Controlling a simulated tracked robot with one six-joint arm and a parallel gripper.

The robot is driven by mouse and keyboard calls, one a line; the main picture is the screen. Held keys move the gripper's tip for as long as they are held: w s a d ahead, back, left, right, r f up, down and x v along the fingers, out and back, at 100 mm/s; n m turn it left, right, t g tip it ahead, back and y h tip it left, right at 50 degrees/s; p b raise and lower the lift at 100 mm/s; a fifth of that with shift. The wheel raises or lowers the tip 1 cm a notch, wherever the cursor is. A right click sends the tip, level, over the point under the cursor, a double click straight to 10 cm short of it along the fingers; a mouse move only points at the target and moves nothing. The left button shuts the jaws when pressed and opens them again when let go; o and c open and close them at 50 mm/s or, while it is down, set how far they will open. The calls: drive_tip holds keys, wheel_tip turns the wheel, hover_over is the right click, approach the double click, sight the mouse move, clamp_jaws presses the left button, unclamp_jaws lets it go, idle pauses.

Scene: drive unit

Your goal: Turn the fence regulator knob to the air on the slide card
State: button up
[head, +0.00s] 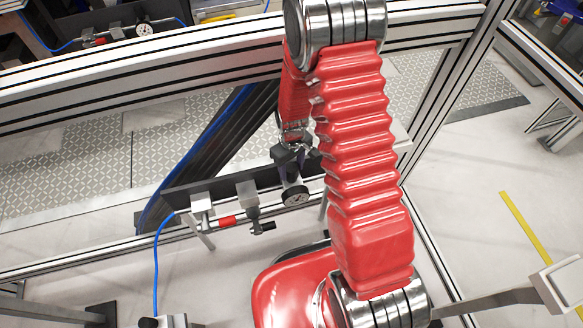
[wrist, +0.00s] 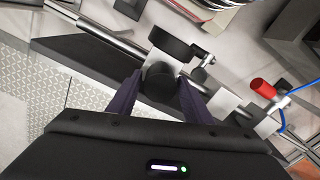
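My gripper (wrist: 160,92) is open around the knob, one finger on each side, with what looks like a narrow gap on both sides. In the head view my gripper (head: 296,158) is just above the gauge, and it hides the knob. I cannot make out a slide card in either view.
Left of the gauge on the rail are a dark valve lever (head: 263,228) and a red fitting (head: 227,221). A blue air hose (head: 156,262) hangs at the left. Aluminium fence beams (head: 150,80) run behind the regulator. Open floor (head: 480,160) lies to the right.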

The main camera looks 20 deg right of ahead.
drive_tip(key=c, duration=0.8)
drive_tip(key=shift+o, duration=0.2)
drive_tip(key=shift+m, duration=2.6)
drive_tip(key=o, duration=1)
drive_tip(key=shift+o, duration=0.2)
